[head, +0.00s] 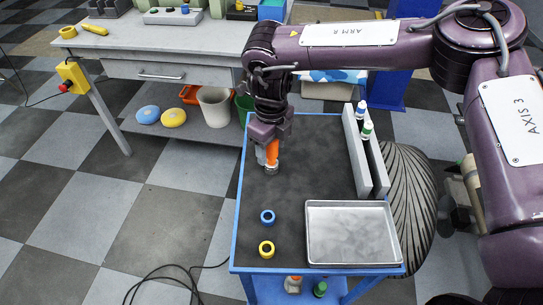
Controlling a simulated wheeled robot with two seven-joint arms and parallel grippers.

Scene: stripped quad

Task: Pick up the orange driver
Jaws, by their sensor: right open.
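The orange driver (272,149) is on the dark top of the blue-framed cart (311,184), near its far left edge. Its orange part shows just below my right gripper (267,155), with a small grey piece at its lower end. My right gripper points down from above and is right at the driver, its jaws open. The gripper hides the driver's upper part, and I cannot tell whether the fingers touch it. My left gripper is not in view.
A blue ring (267,217), a yellow ring (266,249) and an empty metal tray (352,234) are on the near part of the cart. A workbench (160,45) is behind left.

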